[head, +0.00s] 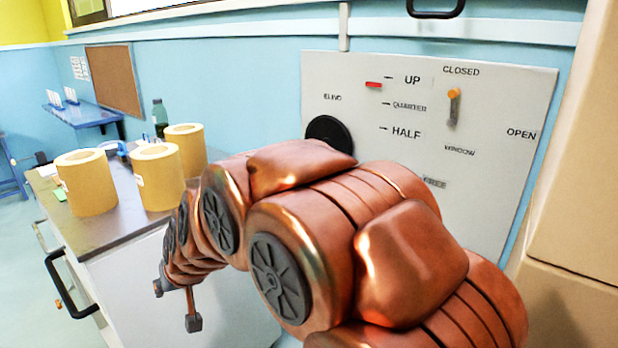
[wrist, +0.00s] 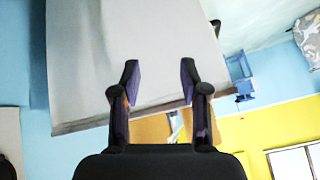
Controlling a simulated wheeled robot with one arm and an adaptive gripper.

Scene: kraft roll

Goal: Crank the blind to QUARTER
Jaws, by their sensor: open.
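The grey-white panel (head: 470,215) on the blue wall carries a BLIND scale with marks UP, QUARTER and HALF. A red marker (head: 373,85) sits just below the UP mark, above QUARTER. My gripper (wrist: 158,72) is open and empty in the wrist view, apart from the panel. In the head view its end shows low at the left, in front of the counter.
An orange window lever (head: 454,105) points at CLOSED on the panel. Several kraft rolls (head: 86,181) and a dark green bottle (head: 159,116) stand on the counter (head: 105,225) at left. A beige upright (head: 575,190) borders the panel at right.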

